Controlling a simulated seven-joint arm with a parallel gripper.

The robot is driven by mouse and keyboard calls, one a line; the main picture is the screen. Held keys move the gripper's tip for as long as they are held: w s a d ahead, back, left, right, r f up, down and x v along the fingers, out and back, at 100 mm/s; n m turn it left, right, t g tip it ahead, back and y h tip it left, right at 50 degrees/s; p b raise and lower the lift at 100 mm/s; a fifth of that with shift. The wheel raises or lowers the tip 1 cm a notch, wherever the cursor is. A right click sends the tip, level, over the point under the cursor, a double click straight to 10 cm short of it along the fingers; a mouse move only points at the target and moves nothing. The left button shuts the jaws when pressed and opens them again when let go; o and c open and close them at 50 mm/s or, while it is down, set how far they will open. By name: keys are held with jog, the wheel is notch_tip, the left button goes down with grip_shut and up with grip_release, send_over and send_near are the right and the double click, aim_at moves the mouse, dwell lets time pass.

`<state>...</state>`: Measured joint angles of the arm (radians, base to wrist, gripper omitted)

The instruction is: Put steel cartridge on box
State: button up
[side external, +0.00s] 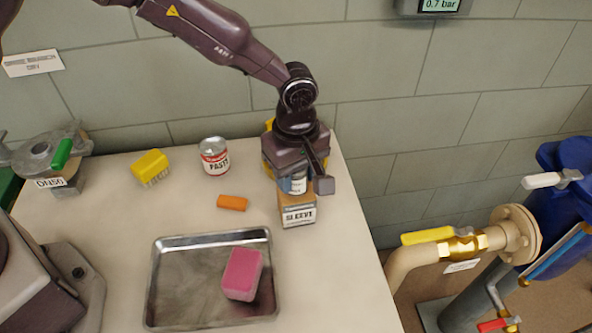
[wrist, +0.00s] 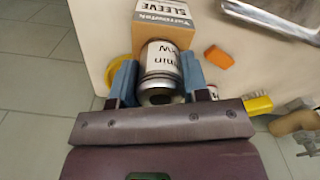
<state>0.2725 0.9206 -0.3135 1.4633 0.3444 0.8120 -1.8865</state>
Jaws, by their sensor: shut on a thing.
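The steel cartridge (wrist: 160,82), a metal cylinder with a white printed label, is between the two blue fingers of my gripper (wrist: 158,72). My gripper is shut on it. In the side view the cartridge (side external: 299,186) shows just below the gripper body, partly hidden by a finger. The box (side external: 298,214), brown cardboard with a white SLEEVE label, stands on the table directly below the cartridge. The box also shows past the cartridge's far end in the wrist view (wrist: 166,34). I cannot tell whether the cartridge touches the box top.
A metal tray (side external: 172,290) with a pink sponge (side external: 243,273) lies in front. An orange piece (side external: 231,202), a PASTE can (side external: 214,156) and a yellow brush (side external: 150,167) are to the left. A yellow thing, mostly hidden, is behind my gripper. The table's right edge is close to the box.

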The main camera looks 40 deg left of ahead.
jog(key=shift+f, duration=0.1)
jog(key=o, duration=1.1)
